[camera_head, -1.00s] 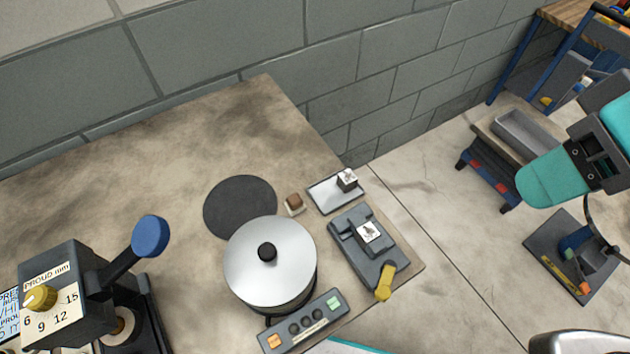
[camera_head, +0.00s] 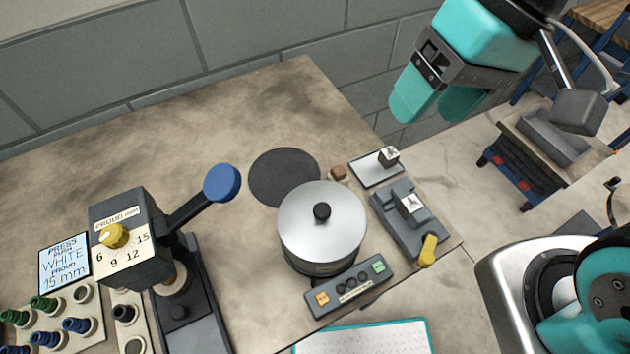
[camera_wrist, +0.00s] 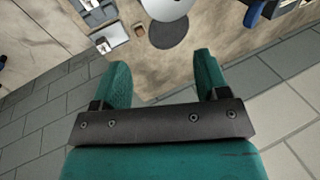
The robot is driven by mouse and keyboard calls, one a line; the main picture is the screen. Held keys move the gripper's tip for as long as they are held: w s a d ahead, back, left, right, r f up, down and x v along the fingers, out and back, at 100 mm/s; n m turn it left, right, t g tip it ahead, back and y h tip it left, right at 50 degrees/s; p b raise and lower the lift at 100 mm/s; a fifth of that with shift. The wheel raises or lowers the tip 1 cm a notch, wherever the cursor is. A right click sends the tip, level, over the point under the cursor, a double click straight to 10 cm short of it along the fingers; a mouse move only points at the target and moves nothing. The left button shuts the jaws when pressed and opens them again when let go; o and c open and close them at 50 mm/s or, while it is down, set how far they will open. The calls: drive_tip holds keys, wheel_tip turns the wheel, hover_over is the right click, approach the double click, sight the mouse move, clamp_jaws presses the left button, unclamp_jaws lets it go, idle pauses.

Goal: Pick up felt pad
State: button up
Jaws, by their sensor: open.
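A small brown block on a pale base (camera_head: 338,174) sits on the bench, between the round dark mat and the metal plate; it looks like the felt pad, though it is too small to be sure. It also shows in the wrist view (camera_wrist: 139,30), near the top, ahead of the fingers. My gripper (camera_head: 438,106) is open and empty, high in the upper right of the head view, well apart from the block. Its two teal fingers (camera_wrist: 160,62) stand wide apart in the wrist view.
Right beside the block are a lidded pot (camera_head: 322,235), a dark round mat (camera_head: 284,177), a metal plate (camera_head: 368,170) bearing a small cube, and a grey fixture (camera_head: 400,235) with a yellow handle. A press with a blue-knobbed lever (camera_head: 221,183) stands left. The back of the bench is clear.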

drive_tip(key=w+f+m+g+b, duration=0.1)
drive_tip(key=w+f+m+b, duration=0.2)
drive_tip(key=w+f+m, duration=0.6)
drive_tip(key=m+b, duration=0.1)
drive_tip(key=m, duration=0.7)
approach(339, 170)
drive_tip(key=shift+g, duration=0.3)
drive_tip(key=x, duration=0.4)
drive_tip(key=shift+p, duration=0.35)
drive_tip(key=shift+w+p+x, duration=0.1)
drive_tip(key=shift+p+x, duration=0.25)
drive_tip(key=shift+x, duration=1.25)
drive_tip(key=shift+w+p+x, duration=0.15)
drive_tip(key=shift+p+x, duration=0.2)
drive_tip(key=shift+x, duration=1.2)
drive_tip(key=shift+c, duration=0.2)
drive_tip(key=c, duration=1)
